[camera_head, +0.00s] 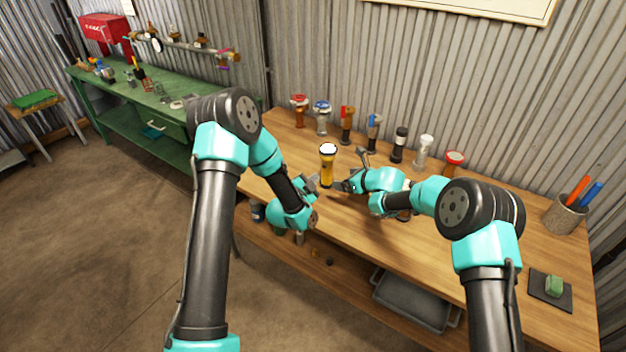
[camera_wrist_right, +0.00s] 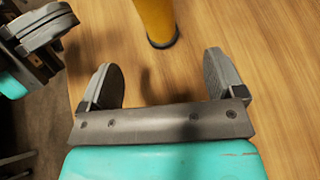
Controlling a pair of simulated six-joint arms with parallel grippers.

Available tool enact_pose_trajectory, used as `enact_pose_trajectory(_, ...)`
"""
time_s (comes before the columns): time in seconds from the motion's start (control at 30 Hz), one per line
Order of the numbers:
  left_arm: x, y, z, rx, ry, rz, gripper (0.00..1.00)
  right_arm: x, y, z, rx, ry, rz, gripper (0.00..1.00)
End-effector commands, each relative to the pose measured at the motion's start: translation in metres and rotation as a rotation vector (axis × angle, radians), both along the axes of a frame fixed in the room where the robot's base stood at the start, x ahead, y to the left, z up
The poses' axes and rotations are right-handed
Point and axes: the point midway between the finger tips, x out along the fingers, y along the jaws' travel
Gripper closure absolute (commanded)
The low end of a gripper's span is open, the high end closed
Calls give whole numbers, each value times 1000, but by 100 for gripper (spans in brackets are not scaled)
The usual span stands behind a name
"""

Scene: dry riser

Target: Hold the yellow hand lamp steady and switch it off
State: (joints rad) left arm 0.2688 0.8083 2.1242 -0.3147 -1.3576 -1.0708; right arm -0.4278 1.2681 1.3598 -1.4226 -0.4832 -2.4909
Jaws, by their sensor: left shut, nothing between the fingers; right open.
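The yellow hand lamp (camera_head: 327,168) stands upright on the wooden table (camera_head: 480,222), its pale round top facing up. Its lower end (camera_wrist_right: 156,22) shows at the top of the right wrist view. My right gripper (camera_wrist_right: 160,78) is open and empty, its fingers pointing toward the lamp with a gap of bare wood between. My left gripper (camera_head: 314,184) is shut and empty, close to the left of the lamp. Its fingers (camera_wrist_right: 42,28) also show at the upper left of the right wrist view. The lamp's switch is too small to make out.
Several valves and lamps, including a red-topped one (camera_head: 299,110) and a white-headed one (camera_head: 423,150), line the table's back. A grey tray (camera_head: 412,300) sits below the tabletop.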

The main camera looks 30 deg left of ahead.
Motion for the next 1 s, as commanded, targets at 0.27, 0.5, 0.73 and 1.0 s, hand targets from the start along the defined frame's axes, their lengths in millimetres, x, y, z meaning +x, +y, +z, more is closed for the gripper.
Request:
enact_pose_trajectory(0.27, 0, 0, 0, 0, 0, 0, 100, 5, 20, -13, 0, 1, 0, 12)
enact_pose_trajectory(0.5, 0, 0, 0, 0, 0, 0, 100, 12, 44, -26, -1, 1, 1, 12)
enact_pose_trajectory(0.73, 0, 0, 0, 0, 0, 0, 100, 20, 66, -39, -1, 0, 0, 12)
enact_pose_trajectory(1.0, 0, 0, 0, 0, 0, 0, 100, 24, 80, -46, 1, 2, -1, 12)
